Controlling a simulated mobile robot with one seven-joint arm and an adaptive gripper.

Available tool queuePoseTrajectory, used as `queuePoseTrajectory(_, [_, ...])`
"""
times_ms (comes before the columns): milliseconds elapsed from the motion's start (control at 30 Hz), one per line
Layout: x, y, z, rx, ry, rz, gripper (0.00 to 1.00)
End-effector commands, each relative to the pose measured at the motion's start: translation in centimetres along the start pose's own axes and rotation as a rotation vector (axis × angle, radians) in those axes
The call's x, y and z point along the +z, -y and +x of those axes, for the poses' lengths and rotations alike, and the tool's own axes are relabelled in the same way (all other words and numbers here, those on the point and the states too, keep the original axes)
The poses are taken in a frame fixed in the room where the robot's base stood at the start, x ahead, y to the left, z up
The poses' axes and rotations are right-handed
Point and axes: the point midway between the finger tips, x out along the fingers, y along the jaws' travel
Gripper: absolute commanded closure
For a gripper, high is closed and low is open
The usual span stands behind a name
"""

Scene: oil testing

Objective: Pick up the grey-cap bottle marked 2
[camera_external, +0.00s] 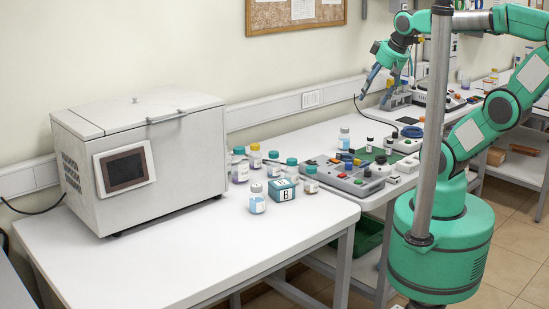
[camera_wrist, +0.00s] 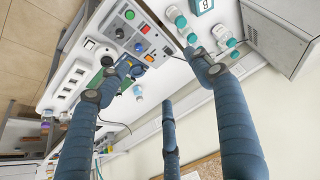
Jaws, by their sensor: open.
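A bottle with a grey cap (camera_external: 257,198) and bluish contents stands upright near the front edge of the white table. Another bottle with a pale cap (camera_external: 344,138) stands farther back beside the instruments. I cannot read a number 2 on either. Several teal- and yellow-capped bottles (camera_external: 255,157) stand behind the first. My gripper (camera_external: 378,90) is raised at the back right, well away from the front bottle. In the wrist view its blue fingers (camera_wrist: 160,72) are spread and empty. That view also shows a small upright bottle (camera_wrist: 138,91) and teal-capped bottles (camera_wrist: 181,20).
A large white box-shaped machine (camera_external: 140,160) fills the left of the table. A teal numbered block (camera_external: 282,190) sits among the bottles. A grey control panel (camera_external: 345,176) with coloured buttons lies to their right. The table's front is clear.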

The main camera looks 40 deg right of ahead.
Motion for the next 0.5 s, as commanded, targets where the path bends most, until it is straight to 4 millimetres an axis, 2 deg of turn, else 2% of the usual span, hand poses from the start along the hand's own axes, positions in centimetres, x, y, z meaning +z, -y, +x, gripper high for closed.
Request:
queuePoseTrajectory(267, [-1.7,1.1,0.9,-0.015,0.032,0.027,0.35])
queuePoseTrajectory(500, [-5.2,3.9,3.3,-0.037,0.099,0.09,0.35])
